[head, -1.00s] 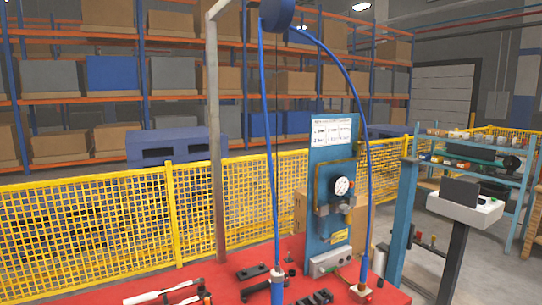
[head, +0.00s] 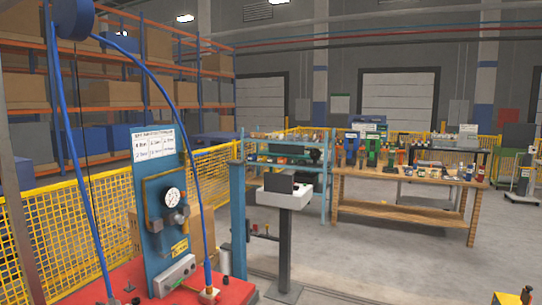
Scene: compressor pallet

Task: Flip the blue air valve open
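A blue upright panel (head: 158,252) stands on the red table (head: 237,294) at the lower left of the head view. It carries a white label sheet (head: 153,143), a round white gauge (head: 172,197) and small grey fittings (head: 177,216) below the gauge. A grey box (head: 174,276) sits at its foot. A blue hose (head: 196,160) arcs down to a small brass-coloured fitting (head: 209,293) on the table. I cannot make out a blue valve handle or its position. Neither gripper is in view.
A blue post (head: 237,220) and a grey pedestal with a white box (head: 284,196) stand right of the red table. A wooden workbench (head: 400,213) with tools is farther back. Yellow mesh fencing (head: 105,205) runs behind the panel. The grey floor (head: 375,262) at the right is mostly clear.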

